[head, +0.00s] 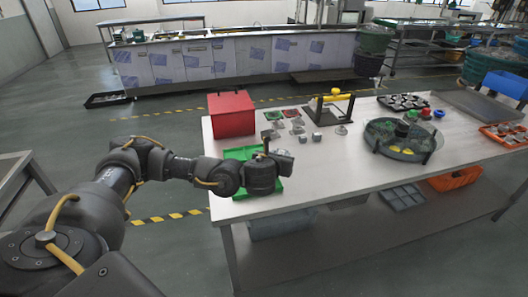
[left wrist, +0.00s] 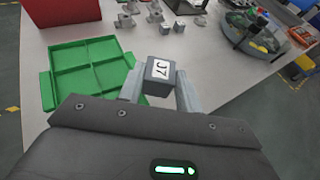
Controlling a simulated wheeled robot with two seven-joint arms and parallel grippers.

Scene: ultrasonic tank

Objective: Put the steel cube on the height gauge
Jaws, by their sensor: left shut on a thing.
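My left gripper (head: 282,161) is above the near left part of the table. My right gripper is not in view.
A green divided tray (left wrist: 88,66) lies beside the gripper, with a red box (head: 231,114) behind it. Several small metal pieces (head: 318,137) stand mid-table. A round tank (head: 385,150) is to the right. Bare table (head: 320,175) lies between gripper and tank.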

